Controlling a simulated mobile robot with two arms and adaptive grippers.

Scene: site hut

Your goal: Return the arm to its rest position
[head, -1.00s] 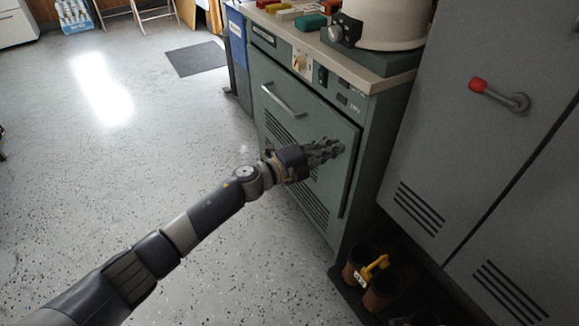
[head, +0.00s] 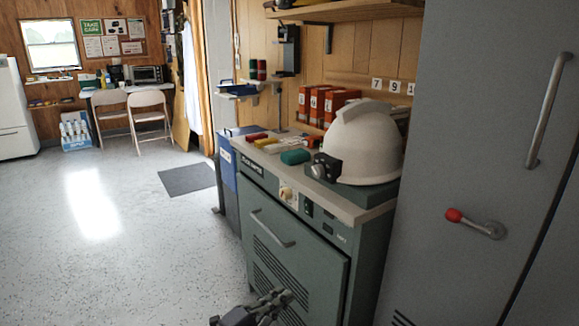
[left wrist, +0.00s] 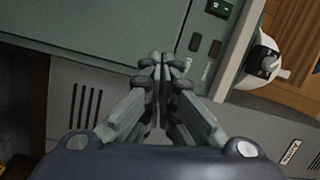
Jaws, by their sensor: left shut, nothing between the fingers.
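My left gripper (head: 270,301) shows at the bottom of the head view, in front of the green cabinet door (head: 290,262). Only its front part is in the picture; the rest of the arm is below the frame. In the left wrist view the fingers (left wrist: 163,72) are together with nothing between them, and the green cabinet's front (left wrist: 90,25) lies beyond them. I cannot tell whether they touch it. My right gripper is in neither view.
The cabinet top carries a white helmet (head: 365,148) with a lamp and several coloured blocks. A grey locker (head: 455,120) with a red-knobbed handle (head: 476,222) stands close on the right. Open floor (head: 110,260) lies to the left, with a dark mat (head: 187,179) and folding chairs (head: 148,112) farther back.

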